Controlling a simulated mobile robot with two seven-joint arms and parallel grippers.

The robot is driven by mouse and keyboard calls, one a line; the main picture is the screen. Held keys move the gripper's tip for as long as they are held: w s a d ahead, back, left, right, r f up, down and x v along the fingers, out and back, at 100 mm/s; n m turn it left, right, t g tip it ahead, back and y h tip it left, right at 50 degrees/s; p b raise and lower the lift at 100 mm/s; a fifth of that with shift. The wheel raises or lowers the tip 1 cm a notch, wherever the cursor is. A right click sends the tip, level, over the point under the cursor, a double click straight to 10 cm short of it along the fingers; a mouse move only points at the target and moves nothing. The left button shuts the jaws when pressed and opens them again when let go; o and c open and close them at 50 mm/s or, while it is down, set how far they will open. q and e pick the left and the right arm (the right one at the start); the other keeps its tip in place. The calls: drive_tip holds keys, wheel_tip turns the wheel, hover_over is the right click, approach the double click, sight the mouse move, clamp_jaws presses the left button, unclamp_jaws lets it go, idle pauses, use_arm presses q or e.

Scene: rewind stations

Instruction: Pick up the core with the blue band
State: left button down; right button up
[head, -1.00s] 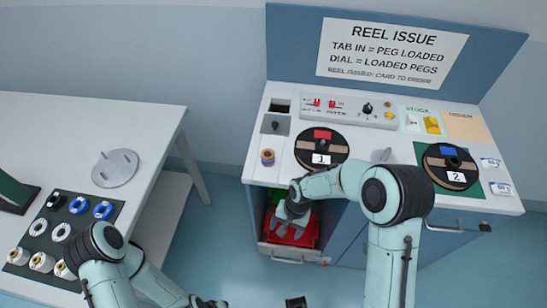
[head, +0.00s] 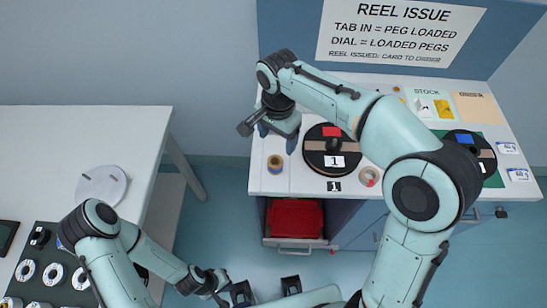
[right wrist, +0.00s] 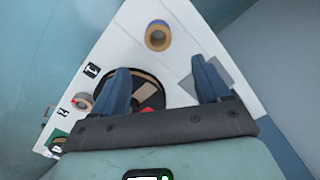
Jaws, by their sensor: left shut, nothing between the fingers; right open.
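A small tan core with a dark blue band (head: 275,163) stands on the left front of the white bench top. It also shows near the top of the right wrist view (right wrist: 158,35). My right gripper (head: 277,138) is open and empty above the bench, just behind the core in the head view. In the right wrist view its two blue fingers (right wrist: 160,68) are spread, with the core beyond the tips and not between them. My left gripper (head: 220,297) is shut and empty, low over the floor, far from the core.
A black reel marked 1 (head: 331,160) lies right of the core, and a core with a reddish band (head: 369,176) lies near the bench edge. A second reel (head: 480,150) is further right. An open drawer with a red bin (head: 295,219) juts out below.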

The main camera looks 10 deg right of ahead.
hover_over(275, 161)
drive_tip(key=s, duration=0.1)
drive_tip(key=f, duration=0.5)
drive_tip(key=shift+d, duration=0.2)
drive_tip(key=shift+s+a+f+b, duration=0.15)
drive_tip(key=shift+f+b, duration=0.1)
drive_tip(key=shift+f, duration=1.25)
drive_tip(key=shift+w+a+f+b, duration=0.15)
drive_tip(key=shift+f+b, duration=0.1)
drive_tip(key=shift+f, duration=1.25)
drive_tip(key=shift+s, duration=0.1)
drive_tip(key=shift+c, duration=0.3)
drive_tip(key=c, duration=1)
